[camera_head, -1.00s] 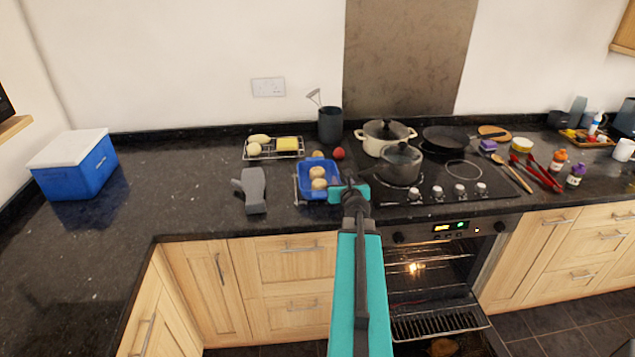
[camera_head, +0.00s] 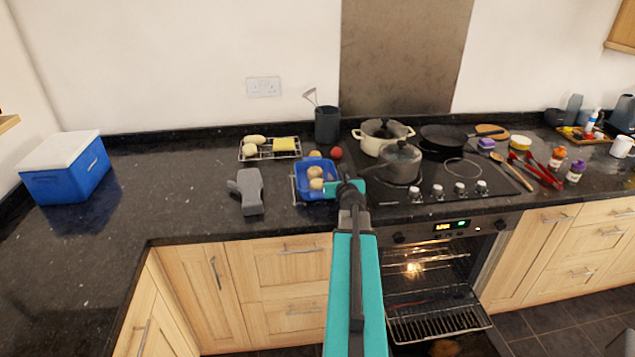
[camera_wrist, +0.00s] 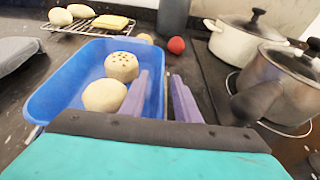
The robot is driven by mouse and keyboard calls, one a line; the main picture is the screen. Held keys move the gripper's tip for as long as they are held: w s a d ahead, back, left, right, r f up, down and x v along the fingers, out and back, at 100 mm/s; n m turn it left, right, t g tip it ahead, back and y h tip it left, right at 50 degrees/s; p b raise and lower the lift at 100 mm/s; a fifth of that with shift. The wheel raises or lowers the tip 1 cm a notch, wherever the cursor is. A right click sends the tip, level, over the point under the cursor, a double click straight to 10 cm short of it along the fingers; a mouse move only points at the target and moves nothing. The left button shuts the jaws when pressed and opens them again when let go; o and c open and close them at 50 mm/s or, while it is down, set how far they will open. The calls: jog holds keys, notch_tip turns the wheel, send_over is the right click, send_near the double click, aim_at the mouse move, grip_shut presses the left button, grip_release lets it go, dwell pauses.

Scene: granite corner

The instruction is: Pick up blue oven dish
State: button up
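The blue oven dish (camera_head: 303,182) sits on the dark counter just left of the hob, with two round pale buns or potatoes in it. It fills the left-middle of the wrist view (camera_wrist: 60,92). My gripper (camera_head: 343,187) is low at the dish's right side. In the wrist view its two purple fingers (camera_wrist: 163,85) are apart, with nothing clamped between them. The left finger overlaps the inside of the dish and the right finger is outside it, with the right rim near the gap. Whether they touch the dish cannot be told.
A grey saucepan (camera_head: 398,165) and a cream pot (camera_head: 383,138) stand close right on the hob. A red round item (camera_head: 336,153) lies behind the dish. A wire rack (camera_head: 270,155) with food is at back left; a grey object (camera_head: 248,190) stands left. The oven door is open below.

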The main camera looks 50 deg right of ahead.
grip_shut()
dwell(1.4)
